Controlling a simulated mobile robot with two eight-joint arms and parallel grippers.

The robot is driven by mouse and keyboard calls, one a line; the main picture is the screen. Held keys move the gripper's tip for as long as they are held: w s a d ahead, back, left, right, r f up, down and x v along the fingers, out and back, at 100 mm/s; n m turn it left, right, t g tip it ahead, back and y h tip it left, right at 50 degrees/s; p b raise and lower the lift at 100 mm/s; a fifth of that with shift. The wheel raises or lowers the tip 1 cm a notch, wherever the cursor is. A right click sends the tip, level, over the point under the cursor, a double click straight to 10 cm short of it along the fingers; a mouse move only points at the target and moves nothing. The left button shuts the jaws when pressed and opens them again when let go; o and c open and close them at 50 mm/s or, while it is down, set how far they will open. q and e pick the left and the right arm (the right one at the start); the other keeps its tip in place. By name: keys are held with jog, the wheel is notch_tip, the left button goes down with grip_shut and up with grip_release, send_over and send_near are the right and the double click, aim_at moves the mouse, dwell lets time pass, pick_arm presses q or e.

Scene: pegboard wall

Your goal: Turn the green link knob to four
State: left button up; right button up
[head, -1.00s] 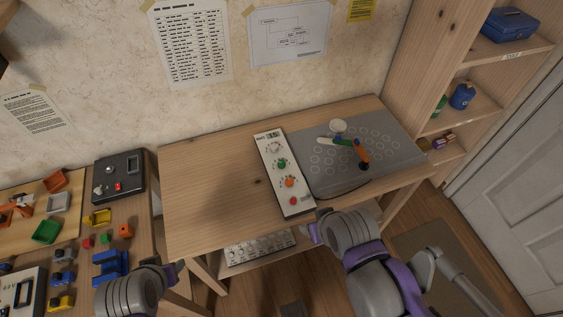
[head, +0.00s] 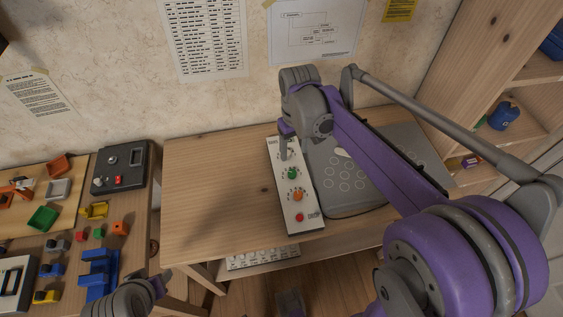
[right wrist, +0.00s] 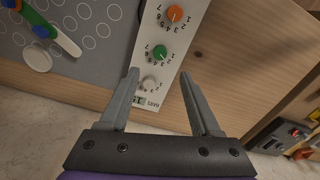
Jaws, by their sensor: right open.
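My right gripper (head: 285,150) is over the panel's far end, near the white knob. In the right wrist view, its open fingers (right wrist: 159,74) are spread wide and empty. The green knob (right wrist: 160,52) shows just beyond the fingertips, with numbers around it; its setting is too small to read surely. The white knob (right wrist: 150,84) shows between the fingers. My left gripper (head: 160,286) is barely visible at the bottom; its fingers are unclear.
The orange knob (right wrist: 175,13) is close beyond the green one. A grey mat (head: 343,205) with printed circles lies right beside the panel. A coloured link piece (right wrist: 50,28) lies on the mat. The table (head: 215,190) left of the panel is bare.

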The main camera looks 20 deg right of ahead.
aim_at(292, 172)
jog(key=f, duration=0.5)
jog(key=f+b, duration=0.1)
jog(key=f, duration=0.5)
jog(key=shift+w, duration=0.2)
jog(key=shift+r, duration=0.1)
grip_shut()
